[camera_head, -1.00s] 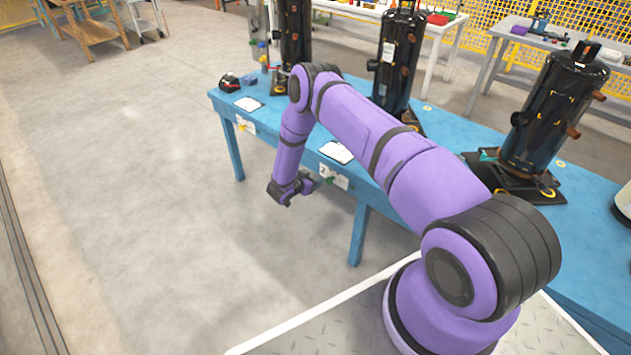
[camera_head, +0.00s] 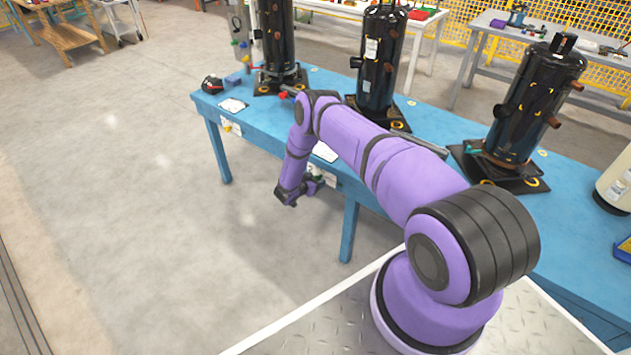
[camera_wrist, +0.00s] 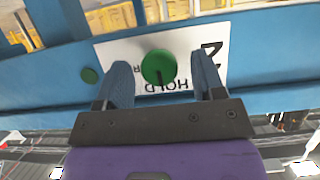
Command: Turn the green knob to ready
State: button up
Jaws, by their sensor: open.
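The green knob (camera_wrist: 158,67) is a round dial on a white label plate (camera_wrist: 120,48) fixed to the blue table's front edge. In the wrist view the plate reads upside down, with "HOLD" and a large "2". A dark mark on the knob points toward "HOLD". Another word on the plate is mostly hidden behind the left finger; only an "R" shows. My gripper (camera_wrist: 163,80) is open, with one finger on each side of the knob and gaps between. In the head view my gripper (camera_head: 312,185) is at the table's front edge and partly hides the plate.
A smaller green disc (camera_wrist: 90,76) is on the table edge beside the plate. Black compressors stand on the blue table (camera_head: 440,125), including a middle one (camera_head: 380,60) and a right one (camera_head: 530,105). The floor (camera_head: 130,200) in front is clear.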

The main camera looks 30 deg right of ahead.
jog(key=shift+w+d+f, duration=0.1)
jog(key=shift+d+f, duration=0.05)
jog(key=shift+d, duration=0.2)
jog(key=shift+c, duration=0.4)
jog(key=c, duration=0.8)
jog(key=shift+c, duration=0.2)
